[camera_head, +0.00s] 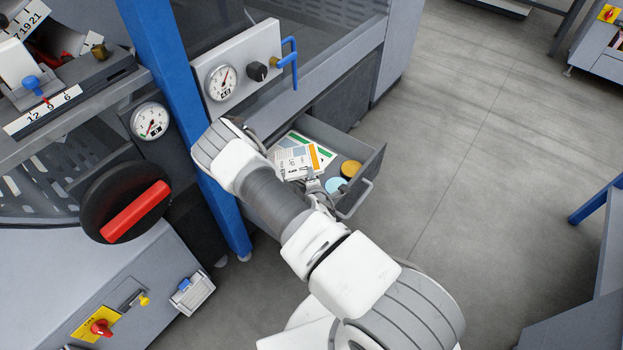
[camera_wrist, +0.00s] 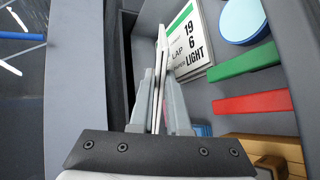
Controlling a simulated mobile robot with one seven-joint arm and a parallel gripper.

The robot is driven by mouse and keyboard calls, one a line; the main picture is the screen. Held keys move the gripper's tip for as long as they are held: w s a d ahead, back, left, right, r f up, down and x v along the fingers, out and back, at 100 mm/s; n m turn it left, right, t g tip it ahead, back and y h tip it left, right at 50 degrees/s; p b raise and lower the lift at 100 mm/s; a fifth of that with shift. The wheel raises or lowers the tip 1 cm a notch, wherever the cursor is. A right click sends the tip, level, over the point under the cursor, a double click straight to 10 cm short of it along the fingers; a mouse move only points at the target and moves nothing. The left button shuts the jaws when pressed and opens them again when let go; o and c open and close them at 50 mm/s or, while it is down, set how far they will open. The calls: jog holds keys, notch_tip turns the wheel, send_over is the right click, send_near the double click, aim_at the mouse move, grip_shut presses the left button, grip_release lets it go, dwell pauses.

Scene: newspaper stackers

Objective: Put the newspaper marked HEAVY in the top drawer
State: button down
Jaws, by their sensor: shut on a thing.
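My gripper (camera_head: 314,186) is inside the open grey drawer (camera_head: 374,165), and its jaws (camera_wrist: 160,85) are shut on a thin white newspaper (camera_wrist: 162,48), seen edge-on in the wrist view. In the head view this appears to be the newspaper with an orange stripe (camera_head: 294,164); its wording is too small to read, so I cannot confirm HEAVY. A second newspaper, green-striped and marked LIGHT (camera_wrist: 188,45), lies in the drawer just right of the jaws in the wrist view. It shows partly behind the held one in the head view (camera_head: 325,153). I cannot tell whether the held newspaper touches the drawer floor.
The drawer also holds a light blue disc (camera_wrist: 243,18), a yellow disc (camera_head: 350,169), a green bar (camera_wrist: 245,62) and a red bar (camera_wrist: 252,103). A blue post (camera_head: 168,70) and a gauge panel (camera_head: 240,68) stand beside my arm. Floor right of the drawer is clear.

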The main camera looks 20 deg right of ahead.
jog(key=shift+f, duration=0.15)
jog(key=shift+f+b, duration=0.55)
jog(key=shift+f, duration=0.15)
jog(key=shift+r, duration=0.1)
jog(key=c, duration=0.9)
grip_release()
